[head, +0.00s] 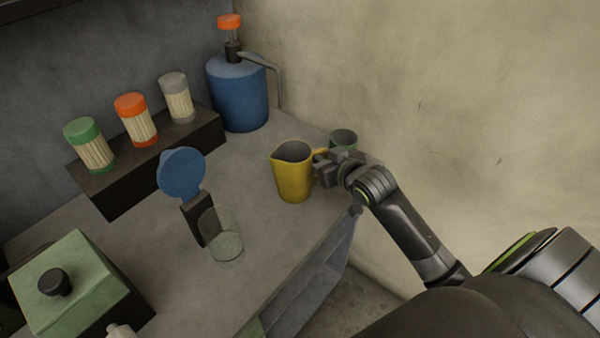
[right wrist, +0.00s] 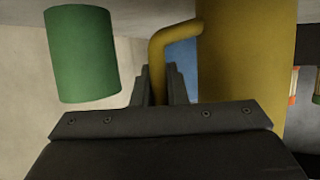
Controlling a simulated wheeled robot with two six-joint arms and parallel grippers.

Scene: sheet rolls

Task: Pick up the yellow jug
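The yellow jug (head: 292,174) stands upright near the right edge of the grey counter in the head view, its spout to the left and its handle to the right. My right gripper (head: 321,169) is at its handle side. In the right wrist view the jug (right wrist: 238,65) fills the right of centre, and its handle comes down between the two close-set fingers of my right gripper (right wrist: 160,82). The fingers look shut on the handle. In the head view, the gripper hides part of the handle. My left gripper is not in view.
A green cup (head: 343,138) stands just behind my right gripper. A clear glass (head: 225,240) stands in front of a blue-headed dispenser (head: 182,174). A blue pump bottle (head: 238,95) is at the back. The wall (head: 430,110) is close on the right.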

